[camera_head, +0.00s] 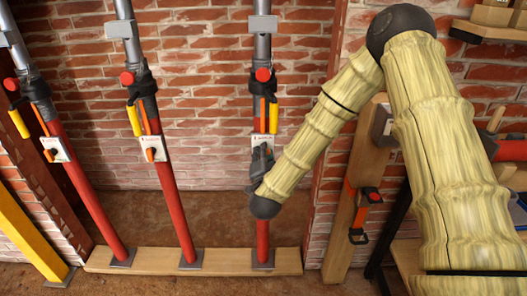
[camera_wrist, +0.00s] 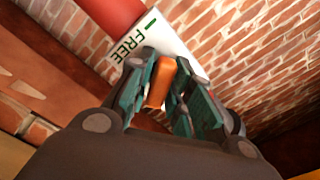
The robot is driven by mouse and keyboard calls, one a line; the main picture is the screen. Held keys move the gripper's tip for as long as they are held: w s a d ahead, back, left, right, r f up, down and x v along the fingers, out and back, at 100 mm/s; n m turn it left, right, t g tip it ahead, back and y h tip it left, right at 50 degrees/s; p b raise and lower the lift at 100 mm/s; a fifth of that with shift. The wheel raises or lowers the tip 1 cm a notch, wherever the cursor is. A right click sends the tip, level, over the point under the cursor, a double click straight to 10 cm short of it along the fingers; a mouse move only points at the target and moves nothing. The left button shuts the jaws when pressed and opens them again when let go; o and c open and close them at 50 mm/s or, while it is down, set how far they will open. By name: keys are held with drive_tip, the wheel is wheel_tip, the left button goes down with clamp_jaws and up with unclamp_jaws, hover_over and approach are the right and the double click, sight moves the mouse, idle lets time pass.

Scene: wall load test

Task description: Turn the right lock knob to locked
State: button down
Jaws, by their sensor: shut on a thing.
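The right strut is a red tube (camera_head: 263,232) with a grey upper part, standing upright. Its white lock plate (camera_head: 262,141) is partly hidden by my gripper (camera_head: 262,160). In the wrist view the plate (camera_wrist: 150,38) shows the word FREE and a green mark. The orange lock knob (camera_wrist: 160,82) sits between my gripper's two teal-padded fingers (camera_wrist: 164,88), which are closed on it. The knob is hidden behind the gripper in the head view. The other end of the plate's lettering is hidden by the fingers.
Two similar red struts, the middle one (camera_head: 172,205) and the left one (camera_head: 88,200), stand to the left with their own plates. All stand on a wooden plank (camera_head: 215,262). A wooden post (camera_head: 352,210) and shelf (camera_head: 490,30) are at right. A brick wall is behind.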

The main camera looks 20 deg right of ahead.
drive_tip(key=n+p, duration=0.2)
drive_tip(key=n, duration=0.3)
drive_tip(key=shift+n, duration=0.3)
drive_tip(key=n+p, duration=0.1)
drive_tip(key=n, duration=0.4)
drive_tip(key=shift+n, duration=0.3)
drive_tip(key=shift+f+p, duration=0.1)
drive_tip(key=shift+p, duration=0.2)
drive_tip(key=c, duration=1.4)
unclamp_jaws()
drive_tip(key=shift+s, duration=0.15)
drive_tip(key=v, duration=1.2)
